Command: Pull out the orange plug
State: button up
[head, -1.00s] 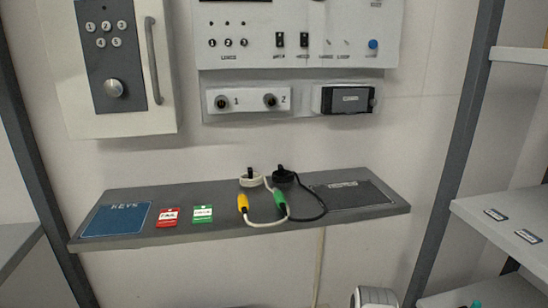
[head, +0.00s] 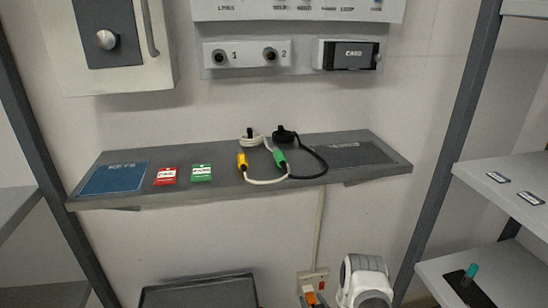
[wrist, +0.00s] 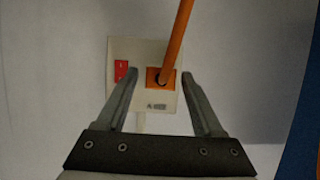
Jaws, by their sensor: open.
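The orange plug (wrist: 153,80) sits in a pale wall socket plate (wrist: 145,103), with an orange cord or rod rising from it up and to the right. A red switch (wrist: 121,70) is on the plate, left of the plug. In the head view the plug (head: 310,297) shows low on the wall under the shelf, partly cut off by the frame's bottom edge. My gripper (wrist: 160,75) is open and empty in the wrist view, its fingers to the left and right of the plug. Whether they reach its depth I cannot tell.
Above the socket, a wall shelf (head: 225,189) holds yellow and green cable connectors, a red tag and a green tag. A dark tray (head: 200,280) is at the lower left. Grey rack posts and shelves (head: 505,190) stand at the right.

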dwell(0.8)
grip_shut()
dwell(1.2)
jog(key=shift+s, duration=0.15)
jog(key=shift+s+d+p, duration=0.2)
jog(key=shift+s+p, duration=0.15)
jog(key=shift+s, duration=0.6)
jog(key=shift+s+d+p, duration=0.2)
jog(key=shift+s+p, duration=0.2)
jog(key=shift+s, duration=0.5)
jog(key=shift+s+d+p, duration=0.2)
jog(key=shift+s+p, duration=0.15)
jog(key=shift+s, duration=0.6)
